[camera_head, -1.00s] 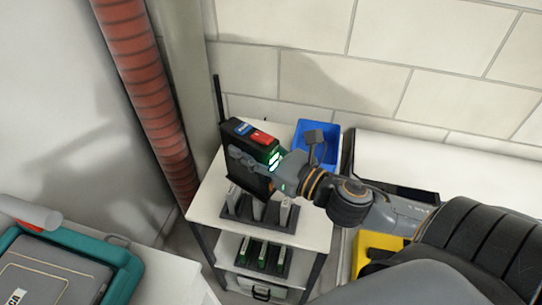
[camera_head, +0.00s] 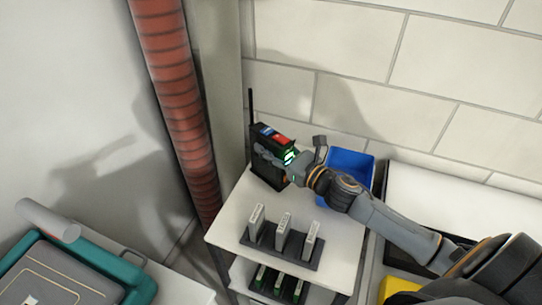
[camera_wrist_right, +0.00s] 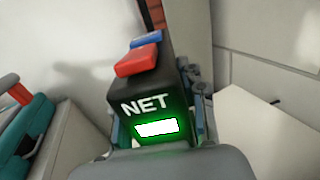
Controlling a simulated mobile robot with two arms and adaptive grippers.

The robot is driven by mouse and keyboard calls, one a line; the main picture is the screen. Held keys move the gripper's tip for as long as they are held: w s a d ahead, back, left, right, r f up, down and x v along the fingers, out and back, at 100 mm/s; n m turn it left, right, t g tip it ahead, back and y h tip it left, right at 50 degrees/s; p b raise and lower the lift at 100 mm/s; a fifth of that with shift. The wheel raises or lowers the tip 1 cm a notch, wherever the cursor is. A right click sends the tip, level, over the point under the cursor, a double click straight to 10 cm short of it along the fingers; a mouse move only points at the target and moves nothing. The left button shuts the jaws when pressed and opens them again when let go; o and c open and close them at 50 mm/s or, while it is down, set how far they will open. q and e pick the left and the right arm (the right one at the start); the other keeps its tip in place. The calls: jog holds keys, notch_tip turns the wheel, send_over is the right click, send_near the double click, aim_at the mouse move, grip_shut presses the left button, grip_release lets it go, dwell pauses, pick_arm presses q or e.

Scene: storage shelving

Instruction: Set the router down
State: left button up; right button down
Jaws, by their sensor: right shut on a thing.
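The router (camera_head: 268,160) is a black upright box with a thin black antenna, a blue and a red block on top and a green-lit front. It is at the back left of the white shelf top (camera_head: 228,222). My right gripper (camera_head: 283,165) is shut on it from the right. In the right wrist view the router (camera_wrist_right: 155,92) shows its "NET" label and bright green light close up, with a gripper finger (camera_wrist_right: 203,115) beside it. I cannot tell whether its base touches the shelf top. My left gripper is not in view.
A dark rack (camera_head: 283,246) with several white upright modules stands in front of the router. A blue bin (camera_head: 351,166) is to the right, behind my arm. A red ribbed pipe (camera_head: 177,100) and the wall are close behind. A teal case (camera_head: 130,284) is at lower left.

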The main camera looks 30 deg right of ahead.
aim_at(273, 176)
jog(key=shift+w+d+f, duration=0.15)
jog(key=shift+w+f, duration=0.3)
jog(key=shift+f, duration=0.05)
jog(key=f, duration=0.3)
jog(key=shift+w+d, duration=0.1)
jog(key=shift+w, duration=0.15)
jog(key=shift+f, duration=0.25)
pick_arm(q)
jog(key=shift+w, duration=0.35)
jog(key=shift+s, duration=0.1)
pick_arm(e)
jog(key=shift+f, duration=0.2)
jog(key=c, duration=0.8)
grip_release()
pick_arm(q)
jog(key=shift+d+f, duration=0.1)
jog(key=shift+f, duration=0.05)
pick_arm(e)
jog(key=shift+o, duration=0.2)
jog(key=shift+s, duration=0.1)
